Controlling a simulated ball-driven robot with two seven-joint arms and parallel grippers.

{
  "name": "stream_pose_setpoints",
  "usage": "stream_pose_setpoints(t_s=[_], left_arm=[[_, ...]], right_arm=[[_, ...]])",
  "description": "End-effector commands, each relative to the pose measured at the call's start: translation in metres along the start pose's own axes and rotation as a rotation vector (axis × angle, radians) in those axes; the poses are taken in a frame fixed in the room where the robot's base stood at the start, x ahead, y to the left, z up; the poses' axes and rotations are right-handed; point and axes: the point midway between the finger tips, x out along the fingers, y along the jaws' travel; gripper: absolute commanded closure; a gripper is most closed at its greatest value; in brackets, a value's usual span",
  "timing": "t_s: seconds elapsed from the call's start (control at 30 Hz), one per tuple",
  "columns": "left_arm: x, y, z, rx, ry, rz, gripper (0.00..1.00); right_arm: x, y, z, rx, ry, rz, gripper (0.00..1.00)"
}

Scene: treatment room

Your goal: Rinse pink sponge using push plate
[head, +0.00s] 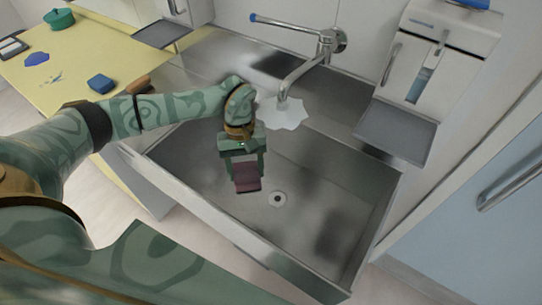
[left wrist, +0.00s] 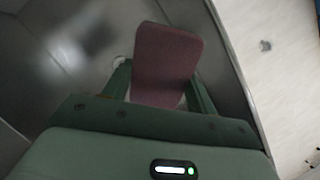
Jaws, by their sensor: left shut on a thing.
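My left gripper (head: 246,163) hangs over the steel sink basin (head: 310,165), pointing down. It is shut on the pink sponge (head: 247,184), which looks dull dark pink here. In the left wrist view the sponge (left wrist: 167,62) sticks out from between the two fingers (left wrist: 160,96). The tap spout (head: 290,82) is behind and to the right of the gripper, apart from the sponge. A long lever (head: 285,25) with a blue tip runs left from the tap. I cannot tell which part is the push plate. My right gripper is not in view.
A pale, jagged patch (head: 283,112) lies below the spout; I cannot tell what it is. A wall dispenser (head: 440,50) stands above a grey tray (head: 398,132) at right. A yellow counter (head: 75,65) at left holds a blue block (head: 101,84). The drain (head: 277,199) is uncovered.

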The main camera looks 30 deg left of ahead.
Motion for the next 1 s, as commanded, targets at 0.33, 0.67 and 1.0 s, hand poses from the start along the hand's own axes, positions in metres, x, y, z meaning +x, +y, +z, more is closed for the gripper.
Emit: stream_pose_setpoints(t_s=[0.33, 0.67, 1.0], left_arm=[[-0.025, -0.028, 0.029, -0.001, 0.0, 0.0, 0.64], [-0.025, -0.036, 0.035, -0.001, -0.001, 0.0, 0.64], [-0.025, -0.036, 0.035, -0.001, -0.001, 0.0, 0.64]], right_arm=[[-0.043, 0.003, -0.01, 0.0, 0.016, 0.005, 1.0], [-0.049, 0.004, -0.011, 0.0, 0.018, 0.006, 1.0], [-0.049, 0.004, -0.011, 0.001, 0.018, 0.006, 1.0]])
